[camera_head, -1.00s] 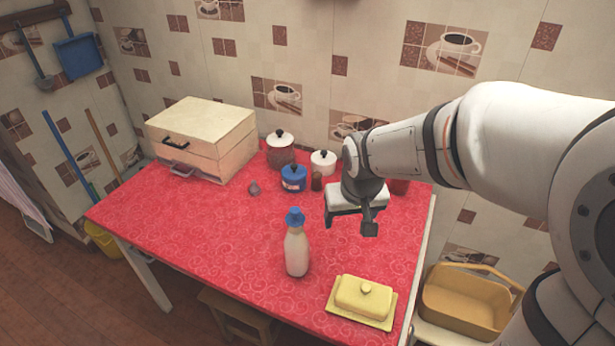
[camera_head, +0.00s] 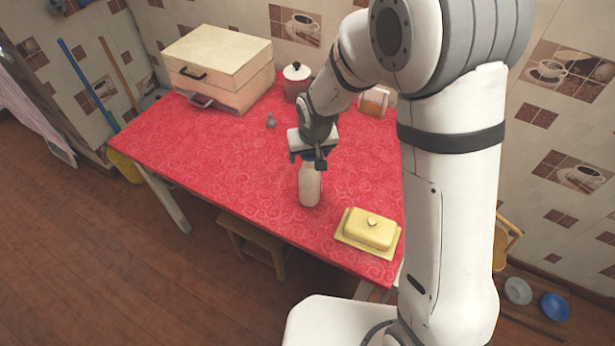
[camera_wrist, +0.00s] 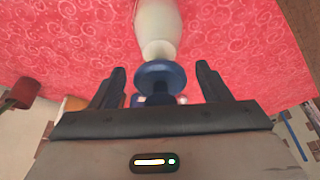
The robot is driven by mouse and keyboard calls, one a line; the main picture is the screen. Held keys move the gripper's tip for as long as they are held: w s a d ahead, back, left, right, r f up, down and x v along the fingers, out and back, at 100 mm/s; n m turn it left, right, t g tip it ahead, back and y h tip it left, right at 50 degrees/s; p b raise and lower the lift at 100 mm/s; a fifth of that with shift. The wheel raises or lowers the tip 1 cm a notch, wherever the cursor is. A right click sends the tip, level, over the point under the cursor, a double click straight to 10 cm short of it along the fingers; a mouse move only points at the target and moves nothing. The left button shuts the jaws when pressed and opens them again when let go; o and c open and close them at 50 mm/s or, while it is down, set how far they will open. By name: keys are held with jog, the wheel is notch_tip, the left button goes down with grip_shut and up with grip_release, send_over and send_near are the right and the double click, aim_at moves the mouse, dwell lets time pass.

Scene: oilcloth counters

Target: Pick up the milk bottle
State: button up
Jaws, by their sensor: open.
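The milk bottle (camera_head: 310,184) stands upright on the red table (camera_head: 215,165), a pale body with a blue cap. In the wrist view the bottle (camera_wrist: 158,25) shows with its blue cap (camera_wrist: 160,76) close to my gripper (camera_wrist: 162,85), whose two dark fingers stand apart, one on each side of the cap. In the head view my gripper (camera_head: 308,160) is at the top of the bottle and hides most of the cap. The fingers look clear of the cap, and the bottle still rests on the table.
A yellow butter dish (camera_head: 370,230) stands to the right of the bottle. A cream box (camera_head: 218,60) and a lidded jar (camera_head: 297,85) stand at the back. A small grey object (camera_head: 271,121) lies behind the bottle. The table's left part is clear. A wooden stool (camera_head: 245,240) is below.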

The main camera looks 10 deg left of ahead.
jog(key=shift+x, duration=0.75)
grip_shut()
dwell(0.5)
